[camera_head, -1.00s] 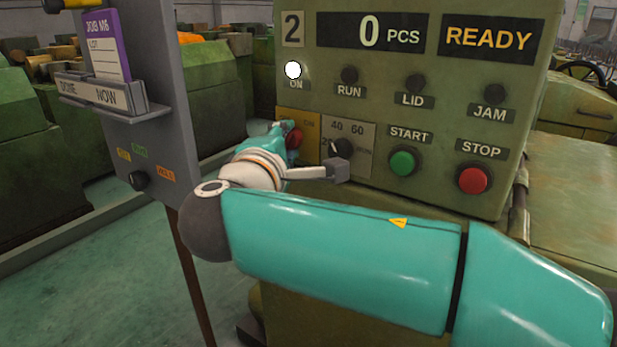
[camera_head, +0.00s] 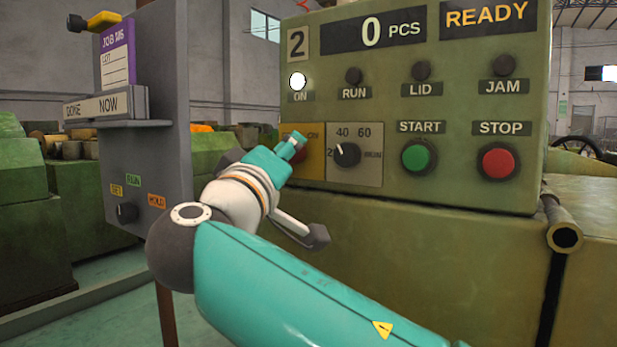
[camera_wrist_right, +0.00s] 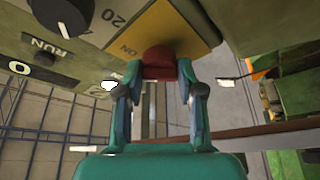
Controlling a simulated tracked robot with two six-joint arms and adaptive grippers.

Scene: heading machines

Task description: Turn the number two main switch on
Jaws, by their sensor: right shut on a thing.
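The machine panel marked 2 (camera_head: 297,43) carries a yellow plate (camera_head: 316,150) with a red switch knob, mostly hidden behind my right gripper (camera_head: 293,146) in the head view. In the right wrist view, the red knob (camera_wrist_right: 160,66) sits on the yellow plate (camera_wrist_right: 181,28) lettered ON. My right gripper (camera_wrist_right: 161,80) is shut on this knob, a finger on each side. The ON lamp (camera_head: 298,81) is lit white and the display reads READY. My left gripper is not in view.
Right of the plate are a dial (camera_head: 347,155), a green START button (camera_head: 418,157) and a red STOP button (camera_head: 497,162). A grey post panel (camera_head: 148,160) with a card holder and small knob stands close on the left of my arm.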

